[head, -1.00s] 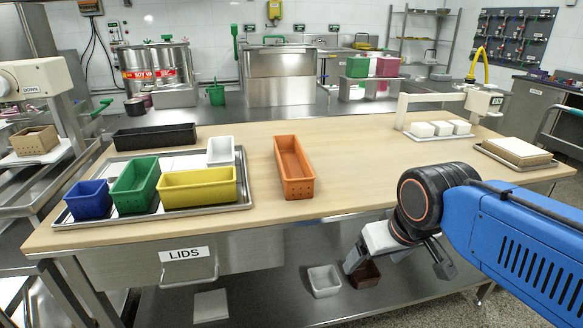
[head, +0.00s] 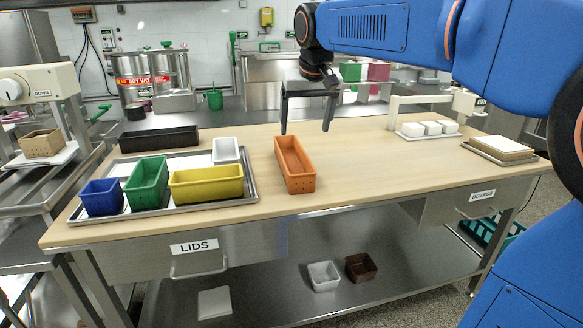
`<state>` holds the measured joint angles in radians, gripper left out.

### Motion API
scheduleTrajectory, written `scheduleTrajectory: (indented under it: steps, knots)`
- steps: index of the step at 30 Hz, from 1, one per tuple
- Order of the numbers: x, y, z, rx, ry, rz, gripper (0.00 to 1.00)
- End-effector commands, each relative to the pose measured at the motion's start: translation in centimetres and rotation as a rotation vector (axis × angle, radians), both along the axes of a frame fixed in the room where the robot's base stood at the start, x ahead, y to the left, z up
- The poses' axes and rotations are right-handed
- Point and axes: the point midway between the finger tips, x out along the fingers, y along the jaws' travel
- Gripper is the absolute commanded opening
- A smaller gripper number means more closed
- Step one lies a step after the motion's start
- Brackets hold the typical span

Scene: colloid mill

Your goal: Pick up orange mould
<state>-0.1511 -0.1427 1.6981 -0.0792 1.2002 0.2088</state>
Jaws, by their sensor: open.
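The orange mould (head: 296,180) is a long, open, narrow box standing on the wooden tabletop, right of the metal tray. It is upright and looks empty. My gripper (head: 306,128) hangs fingers down over the table, open and empty. In the head view its fingertips appear above and around the far end of the mould, one to the left and one to the right. I cannot tell how far above or behind the mould they are.
Left of the mould, a metal tray (head: 250,197) holds blue, green, yellow and white moulds. A black mould (head: 159,138) lies behind it. White blocks (head: 431,128) and a board (head: 499,147) are at right. Table between is clear. White and brown moulds (head: 361,268) are on the lower shelf.

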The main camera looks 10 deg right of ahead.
Motion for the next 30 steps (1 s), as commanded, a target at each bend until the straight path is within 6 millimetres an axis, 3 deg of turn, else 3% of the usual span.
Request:
scheduleTrajectory:
  steps: [4, 11, 30]
  knots:
    - [3.1, 1.1, 1.0, 0.000, 0.001, -0.005, 0.81]
    - [4.6, 1.6, 0.8, -0.001, 0.002, -0.009, 0.81]
    - [8.6, 1.2, -8.8, 0.000, 0.003, -0.009, 0.81]
